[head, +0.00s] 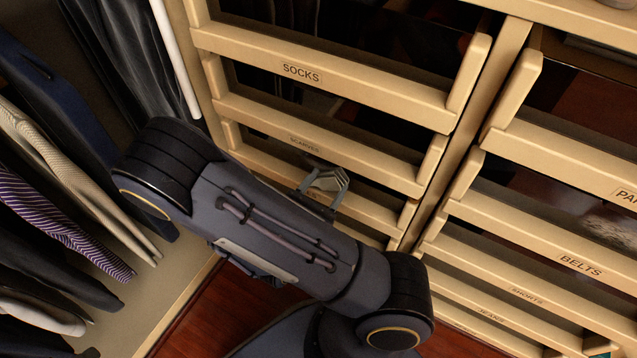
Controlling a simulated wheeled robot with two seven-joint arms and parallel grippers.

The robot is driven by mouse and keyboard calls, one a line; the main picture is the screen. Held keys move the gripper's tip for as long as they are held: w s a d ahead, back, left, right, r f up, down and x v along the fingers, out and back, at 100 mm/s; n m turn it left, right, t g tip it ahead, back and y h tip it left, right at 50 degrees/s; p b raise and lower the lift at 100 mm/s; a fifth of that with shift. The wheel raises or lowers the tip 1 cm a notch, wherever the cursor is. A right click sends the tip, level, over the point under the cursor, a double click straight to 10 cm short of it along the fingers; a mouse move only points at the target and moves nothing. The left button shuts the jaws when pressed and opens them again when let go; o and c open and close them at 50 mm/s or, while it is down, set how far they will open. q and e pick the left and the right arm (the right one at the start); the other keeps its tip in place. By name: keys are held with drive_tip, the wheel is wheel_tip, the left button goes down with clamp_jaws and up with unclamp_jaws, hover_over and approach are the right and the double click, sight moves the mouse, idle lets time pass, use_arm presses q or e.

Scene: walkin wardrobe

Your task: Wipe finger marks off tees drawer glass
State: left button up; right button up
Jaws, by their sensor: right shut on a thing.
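My right gripper (327,186) shows past my bent grey arm, in front of the drawers below the scarves drawer (310,146). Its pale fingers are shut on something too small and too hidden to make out. I cannot tell whether it touches a drawer front. No label reading tees is legible; a lower drawer front (370,208) beside the gripper is partly covered by my arm. No finger marks can be made out. My left gripper is not in view.
The socks drawer (330,76) is above. On the right are the belts drawer (575,262), the shorts drawer (530,298) and several other drawers with protruding wooden fronts. Hanging clothes (55,225) fill the left side. Red-brown wooden floor (215,318) shows below.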

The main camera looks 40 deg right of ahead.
drive_tip(key=shift+s+d+b, duration=0.15)
drive_tip(key=shift+s+d, duration=0.1)
drive_tip(key=shift+s, duration=0.4)
drive_tip(key=shift+s+d+b, duration=0.15)
drive_tip(key=shift+s+d, duration=0.1)
drive_tip(key=shift+s, duration=0.4)
drive_tip(key=shift+d, duration=0.1)
